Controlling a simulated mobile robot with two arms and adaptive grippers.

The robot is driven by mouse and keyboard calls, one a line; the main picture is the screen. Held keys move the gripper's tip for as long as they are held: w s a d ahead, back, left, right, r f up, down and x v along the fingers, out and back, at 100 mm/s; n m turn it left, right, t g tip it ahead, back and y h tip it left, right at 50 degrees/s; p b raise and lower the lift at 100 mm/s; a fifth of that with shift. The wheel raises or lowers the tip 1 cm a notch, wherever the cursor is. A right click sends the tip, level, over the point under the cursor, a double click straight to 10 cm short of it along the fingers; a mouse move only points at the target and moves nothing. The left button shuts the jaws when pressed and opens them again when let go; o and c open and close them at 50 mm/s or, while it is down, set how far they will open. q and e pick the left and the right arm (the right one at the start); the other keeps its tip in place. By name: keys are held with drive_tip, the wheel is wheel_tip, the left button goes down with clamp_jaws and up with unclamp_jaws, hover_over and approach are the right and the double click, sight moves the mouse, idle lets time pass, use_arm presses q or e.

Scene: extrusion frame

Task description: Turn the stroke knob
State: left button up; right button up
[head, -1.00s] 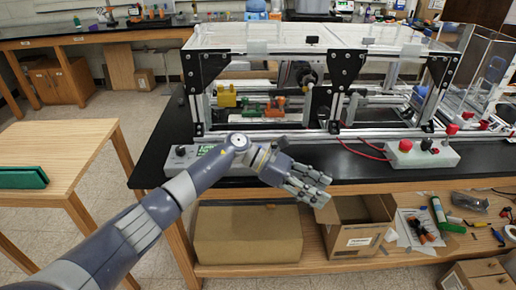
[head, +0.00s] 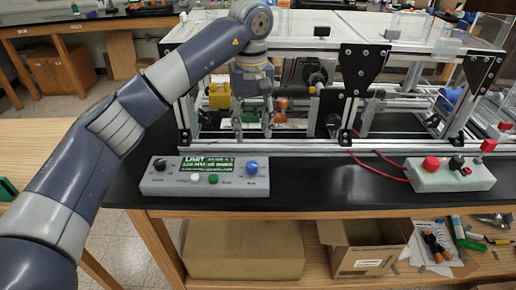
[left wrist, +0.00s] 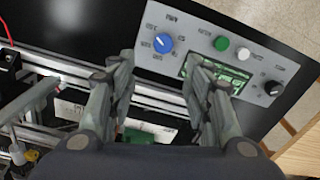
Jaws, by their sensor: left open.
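A grey control box (head: 205,177) sits on the black bench top near its front edge. It has a black knob (head: 160,165) at its left, a lit green display, a white and a green button, and a blue knob (head: 252,167) at its right. The labels are too small for me to tell which knob is the stroke knob. In the left wrist view the box appears turned round, with the blue knob (left wrist: 163,44) left and the black knob (left wrist: 272,88) right. My left gripper (head: 253,128) is open and empty, pointing down above and behind the blue knob. The right gripper is out of view.
An aluminium extrusion frame (head: 330,150) with clear panels stands right behind the box. A second box (head: 450,178) with a red button stands to the right, with red wires. The bench top between the boxes is clear. Cardboard boxes lie on the shelf below.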

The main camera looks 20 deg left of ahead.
use_arm(q)
drive_tip(key=p, duration=0.1)
hover_over(252, 164)
wheel_tip(252, 164, down, 6)
drive_tip(key=shift+s+r, duration=0.1)
drive_tip(key=shift+s, duration=0.05)
wheel_tip(252, 164, down, 3)
drive_tip(key=shift+r+p, duration=0.1)
drive_tip(key=shift+p, duration=0.25)
drive_tip(key=shift+f, duration=0.8)
drive_tip(key=shift+c, duration=0.6)
drive_tip(key=c, duration=1)
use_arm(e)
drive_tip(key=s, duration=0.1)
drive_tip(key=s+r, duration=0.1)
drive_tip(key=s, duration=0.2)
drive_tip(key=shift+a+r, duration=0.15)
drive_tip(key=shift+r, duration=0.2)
